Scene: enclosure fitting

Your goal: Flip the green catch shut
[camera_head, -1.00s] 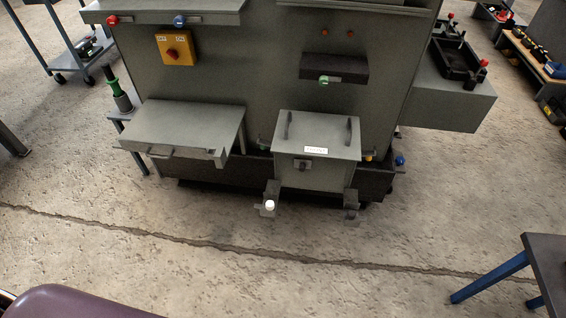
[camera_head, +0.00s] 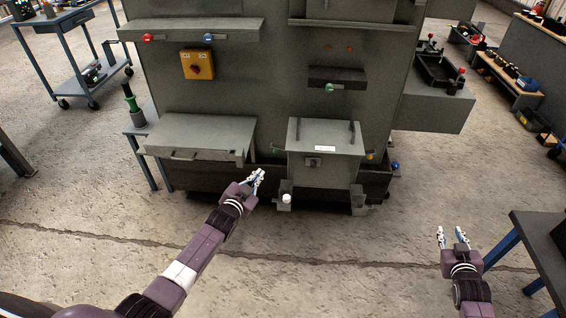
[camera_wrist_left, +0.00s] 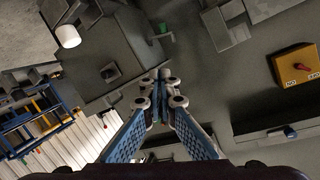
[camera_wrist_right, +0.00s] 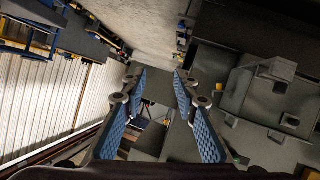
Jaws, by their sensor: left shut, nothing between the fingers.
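A small green part (camera_head: 276,150), which looks like the green catch, sits at the left side of the grey lidded box (camera_head: 318,170). It also shows in the left wrist view (camera_wrist_left: 164,29), on a small bracket beside the box; whether it stands open or shut is too small to tell. My left gripper (camera_head: 259,173) is shut and empty, in front of the machine, left of the box and apart from the catch in the picture. My right gripper (camera_head: 453,235) is open and empty, low at the right, well away from the box.
A grey flat cover with a handle (camera_head: 200,137) is left of the box. A white knob (camera_head: 286,198) stands at the box's front left foot. Another green knob (camera_head: 330,88) is under the dark shelf. A table (camera_head: 545,235) stands near my right arm. The floor in front is open.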

